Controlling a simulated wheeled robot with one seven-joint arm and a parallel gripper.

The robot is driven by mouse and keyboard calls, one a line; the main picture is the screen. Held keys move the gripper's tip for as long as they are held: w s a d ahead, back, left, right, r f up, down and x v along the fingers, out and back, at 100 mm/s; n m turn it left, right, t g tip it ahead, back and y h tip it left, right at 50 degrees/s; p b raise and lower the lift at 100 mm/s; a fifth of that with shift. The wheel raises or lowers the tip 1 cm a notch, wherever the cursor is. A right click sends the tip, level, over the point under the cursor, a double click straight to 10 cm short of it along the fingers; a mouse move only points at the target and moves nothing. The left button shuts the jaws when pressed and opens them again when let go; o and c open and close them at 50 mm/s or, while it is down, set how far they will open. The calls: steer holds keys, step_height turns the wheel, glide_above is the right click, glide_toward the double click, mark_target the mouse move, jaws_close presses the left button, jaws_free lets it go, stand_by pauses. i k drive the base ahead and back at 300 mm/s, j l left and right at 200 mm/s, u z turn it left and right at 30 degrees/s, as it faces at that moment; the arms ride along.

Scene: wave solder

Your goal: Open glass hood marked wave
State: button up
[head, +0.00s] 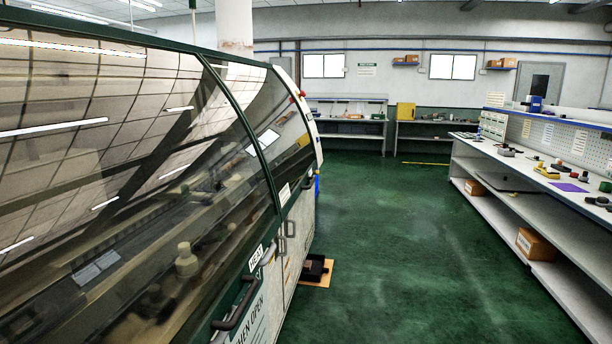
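A long machine on the left carries curved glass hoods with dark green frames. The near glass hood (110,150) fills much of the left side and looks shut. A label at its lower edge reads HEAT (256,258), with a dark bar handle (235,303) below it. Beyond a green dividing rib (243,125) is a farther glass hood (262,120), also seemingly shut. A small white label (284,194) sits at its lower edge; its text is too small to read. A dark handle (308,184) shows near it. My gripper is not in view.
Green floor (400,240) lies open along the machine's right side. A low dark object on a board (317,271) lies beside the machine's base. A long shelved workbench (520,190) lines the right. More benches (345,125) stand along the back wall. A pillar (234,28) rises behind the machine.

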mark_target(278, 125)
steer(key=i+u, duration=0.1)
steer(key=i, duration=1.15)
steer(key=i+u, duration=0.1)
steer(key=i, duration=1.1)
steer(key=i+l+u, duration=0.1)
steer(key=i, duration=1.15)
